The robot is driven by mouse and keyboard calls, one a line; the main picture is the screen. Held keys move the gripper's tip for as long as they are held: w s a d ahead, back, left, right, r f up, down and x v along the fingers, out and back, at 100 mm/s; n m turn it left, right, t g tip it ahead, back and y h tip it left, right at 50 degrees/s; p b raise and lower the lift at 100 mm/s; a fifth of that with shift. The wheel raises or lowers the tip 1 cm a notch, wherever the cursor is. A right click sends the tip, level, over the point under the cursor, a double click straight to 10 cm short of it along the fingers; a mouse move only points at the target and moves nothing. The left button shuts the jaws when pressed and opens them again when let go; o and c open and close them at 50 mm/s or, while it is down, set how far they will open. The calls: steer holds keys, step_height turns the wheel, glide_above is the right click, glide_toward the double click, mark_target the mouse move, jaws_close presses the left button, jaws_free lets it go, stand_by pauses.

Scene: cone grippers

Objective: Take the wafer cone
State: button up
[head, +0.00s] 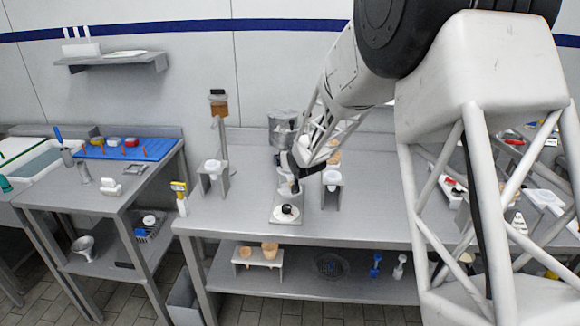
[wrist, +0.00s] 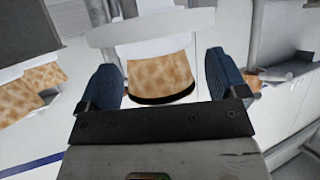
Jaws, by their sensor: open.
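In the wrist view a brown, wafer-patterned cone (wrist: 158,74) with a dark band along its near edge shows between the two blue finger pads of my gripper (wrist: 163,80). White material lies beyond it. The pads stand apart on either side of it; I cannot tell whether either touches it. In the head view my gripper (head: 307,166) is over the middle of the counter, and a tan wafer piece (head: 334,157) shows just behind it, partly hidden by my arm. More wafer-patterned pieces (wrist: 27,90) show at the left of the wrist view.
White cups stand in grey holders on the counter, left (head: 212,168) and right (head: 332,179) of my gripper. A small plate with a dark-topped item (head: 287,212) lies in front. Two tan cones (head: 269,250) sit in a white rack on the lower shelf. A grey canister (head: 282,126) stands behind.

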stand_by(0.3)
steer(key=c, duration=0.7)
steer(key=shift+c, duration=0.2)
steer(key=shift+r, duration=5)
